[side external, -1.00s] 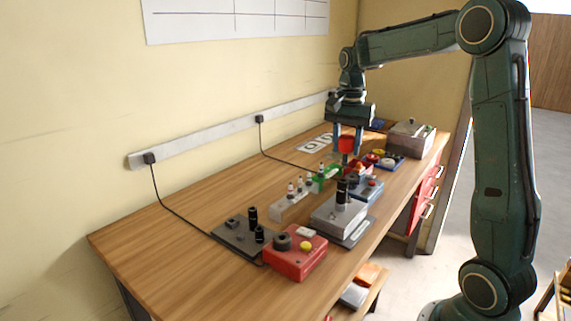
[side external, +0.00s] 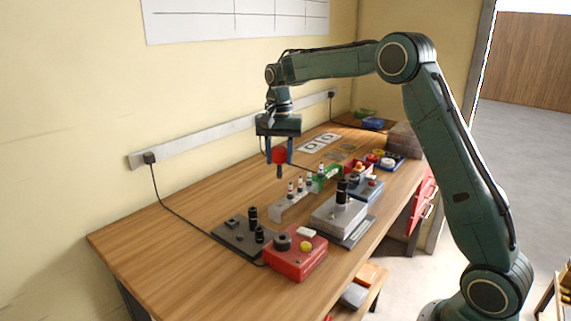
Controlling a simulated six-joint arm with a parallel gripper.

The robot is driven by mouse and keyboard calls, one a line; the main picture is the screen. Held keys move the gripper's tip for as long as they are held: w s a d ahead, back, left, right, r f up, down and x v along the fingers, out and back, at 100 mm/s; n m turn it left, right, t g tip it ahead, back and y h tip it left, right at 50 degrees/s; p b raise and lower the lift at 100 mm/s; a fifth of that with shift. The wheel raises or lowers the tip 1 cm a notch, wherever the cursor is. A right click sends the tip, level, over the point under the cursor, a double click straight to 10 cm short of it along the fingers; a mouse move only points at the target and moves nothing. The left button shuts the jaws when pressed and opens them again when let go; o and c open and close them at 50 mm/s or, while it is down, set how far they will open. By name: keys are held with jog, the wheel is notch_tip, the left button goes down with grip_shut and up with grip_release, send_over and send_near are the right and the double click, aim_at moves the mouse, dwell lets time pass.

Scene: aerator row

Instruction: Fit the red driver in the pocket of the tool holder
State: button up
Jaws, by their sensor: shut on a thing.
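The red driver (side external: 280,155) is a stubby red body with a dark shank pointing down. My gripper (side external: 279,160) is shut on it, with a blue finger on each side. It is held upright in the air, above and slightly left of a pale grey rack (side external: 284,211) that carries several small white-and-red pieces. A green bracket (side external: 324,182) stands at the rack's far end. I cannot tell for certain which of these is the tool holder, and no empty pocket is clear to see.
A red box (side external: 297,265) with a black knob and a dark plate with black cylinders (side external: 240,240) stand in front. A grey box (side external: 338,214) is right of the rack. The table's left side is clear.

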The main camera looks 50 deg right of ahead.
jog(key=w+a+f+n, duration=0.3)
jog(key=w+a+f, duration=0.2)
jog(key=a, duration=0.6)
jog(key=w, duration=0.2)
jog(key=shift+w+a, duration=0.25)
jog(key=shift+w, duration=0.1)
jog(key=shift+f, duration=2.5)
jog(key=shift+f, duration=1.05)
jog(key=o, duration=1.4)
jog(key=shift+c, duration=0.2)
notch_tip(320, 180, up, 7)
